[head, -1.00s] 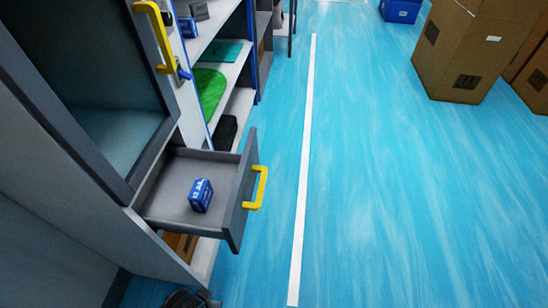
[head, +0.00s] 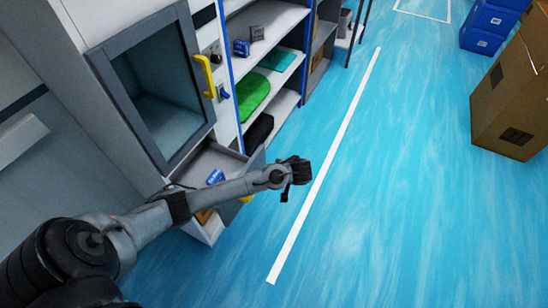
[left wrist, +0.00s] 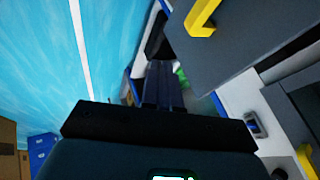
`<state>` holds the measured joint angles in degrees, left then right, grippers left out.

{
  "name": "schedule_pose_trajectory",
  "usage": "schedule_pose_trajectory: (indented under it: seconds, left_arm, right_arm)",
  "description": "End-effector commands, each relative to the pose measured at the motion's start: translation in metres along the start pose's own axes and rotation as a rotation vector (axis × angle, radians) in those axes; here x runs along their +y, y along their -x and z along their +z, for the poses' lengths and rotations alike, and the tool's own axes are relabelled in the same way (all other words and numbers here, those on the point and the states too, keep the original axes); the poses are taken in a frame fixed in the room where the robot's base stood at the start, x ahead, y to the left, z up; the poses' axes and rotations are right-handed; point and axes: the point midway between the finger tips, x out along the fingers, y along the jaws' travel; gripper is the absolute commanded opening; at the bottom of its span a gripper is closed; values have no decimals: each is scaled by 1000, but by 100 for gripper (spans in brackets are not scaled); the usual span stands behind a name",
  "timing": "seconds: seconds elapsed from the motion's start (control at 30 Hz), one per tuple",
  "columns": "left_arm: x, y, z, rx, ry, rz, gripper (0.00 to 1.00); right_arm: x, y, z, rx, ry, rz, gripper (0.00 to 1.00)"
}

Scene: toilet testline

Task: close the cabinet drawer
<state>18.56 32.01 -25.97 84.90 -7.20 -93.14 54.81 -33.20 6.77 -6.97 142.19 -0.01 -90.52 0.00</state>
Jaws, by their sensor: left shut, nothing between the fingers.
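The grey cabinet drawer (head: 224,158) is pulled out below the cabinet's dark-framed window, with a small blue box (head: 215,177) inside it. My left arm crosses in front and hides much of the drawer. Only a bit of its yellow handle (head: 246,199) shows below the arm. My left gripper (head: 298,172) is beyond the drawer front on its outer side, shut and empty. In the left wrist view the gripper fingers (left wrist: 163,88) are together, and a grey panel (left wrist: 245,45) with a yellow handle (left wrist: 203,17) is at upper right. I see no contact. My right gripper is not in view.
A shelf rack with a green item (head: 252,95) and several small things stands behind the drawer. The blue floor right of my gripper is clear, crossed by a white line (head: 330,150). A cardboard box (head: 510,105) and blue crates (head: 485,32) stand at the right.

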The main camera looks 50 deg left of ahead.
Motion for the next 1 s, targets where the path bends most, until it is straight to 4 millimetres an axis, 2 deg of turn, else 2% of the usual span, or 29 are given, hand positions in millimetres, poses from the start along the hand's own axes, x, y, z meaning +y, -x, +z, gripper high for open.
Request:
schedule_pose_trajectory:
  seconds: [0.03,0.17,0.37,0.73,1.0]
  left_arm:
    - [-2,7,-9,9,6,4,0]
    - [-1,5,-15,16,12,9,0]
    - [0,-23,-15,16,12,8,0]
    - [1,-91,-15,15,13,8,0]
    - [-28,-103,-16,16,12,9,0]
  right_arm:
    - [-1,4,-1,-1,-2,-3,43]
    - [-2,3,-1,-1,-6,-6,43]
    - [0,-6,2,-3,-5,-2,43]
    - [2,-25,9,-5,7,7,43]
    - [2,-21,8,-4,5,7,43]
